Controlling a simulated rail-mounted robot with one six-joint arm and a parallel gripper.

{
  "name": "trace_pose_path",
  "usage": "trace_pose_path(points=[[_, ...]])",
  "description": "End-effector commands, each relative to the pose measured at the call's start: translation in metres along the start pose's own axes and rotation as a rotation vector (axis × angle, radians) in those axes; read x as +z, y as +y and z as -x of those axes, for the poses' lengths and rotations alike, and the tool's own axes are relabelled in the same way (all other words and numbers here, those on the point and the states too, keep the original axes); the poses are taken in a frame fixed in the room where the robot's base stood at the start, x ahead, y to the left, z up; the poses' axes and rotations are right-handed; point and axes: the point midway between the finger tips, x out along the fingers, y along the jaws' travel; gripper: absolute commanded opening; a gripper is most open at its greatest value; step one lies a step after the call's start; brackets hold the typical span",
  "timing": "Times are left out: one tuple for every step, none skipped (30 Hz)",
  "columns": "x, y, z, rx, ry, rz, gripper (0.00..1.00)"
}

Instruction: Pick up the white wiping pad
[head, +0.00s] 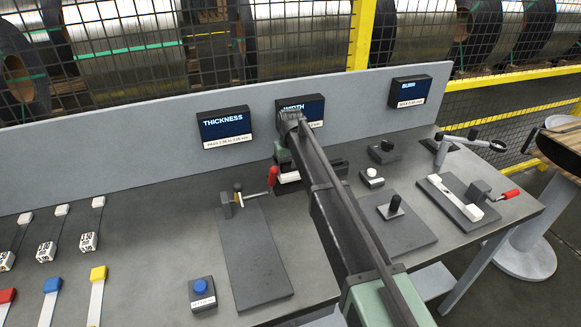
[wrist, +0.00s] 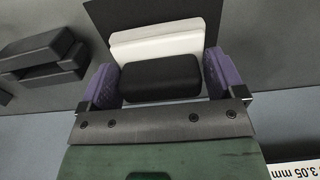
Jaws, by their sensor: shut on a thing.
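The white wiping pad (wrist: 157,43) shows in the wrist view, with a black block (wrist: 160,78) on its near side that looks like its grip. My gripper (wrist: 162,74) has its purple fingers at the left and right ends of this black block and is shut on it. In the head view my gripper (head: 288,168) is mostly hidden by my arm, below the WIDTH display (head: 312,108). A white strip shows beside it there, probably the pad. Whether the pad touches the surface below it is not clear.
Left of my gripper stands a red-handled fixture (head: 240,200) on a dark plate. To the right are a dark post on a plate (head: 394,207) and a red-handled clamp (head: 485,194). A blue button box (head: 201,292) stands in front. The grey back panel (head: 150,155) is close behind.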

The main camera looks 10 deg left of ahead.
Motion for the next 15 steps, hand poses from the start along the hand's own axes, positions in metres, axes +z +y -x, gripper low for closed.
trace_pose_path(points=[[0.000, 0.000, 0.019, 0.000, 0.000, 0.000, 0.64], [0.000, 0.000, 0.028, 0.000, 0.000, 0.000, 0.64], [0.000, 0.000, 0.039, 0.000, 0.000, 0.000, 0.64], [0.000, 0.000, 0.050, 0.000, 0.000, 0.000, 0.64], [0.000, 0.000, 0.060, 0.000, 0.000, 0.000, 0.64], [0.000, 0.000, 0.075, 0.000, 0.000, 0.000, 0.64], [0.000, 0.000, 0.087, 0.000, 0.000, 0.000, 0.64], [0.000, 0.000, 0.099, 0.000, 0.000, 0.000, 0.64], [0.000, 0.000, 0.114, 0.000, 0.000, 0.000, 0.64], [0.000, 0.000, 0.125, 0.000, 0.000, 0.000, 0.64], [0.000, 0.000, 0.135, 0.000, 0.000, 0.000, 0.64], [0.000, 0.000, 0.146, 0.000, 0.000, 0.000, 0.64], [0.000, 0.000, 0.154, 0.000, 0.000, 0.000, 0.64], [0.000, 0.000, 0.161, 0.000, 0.000, 0.000, 0.64], [0.000, 0.000, 0.168, 0.000, 0.000, 0.000, 0.64]])
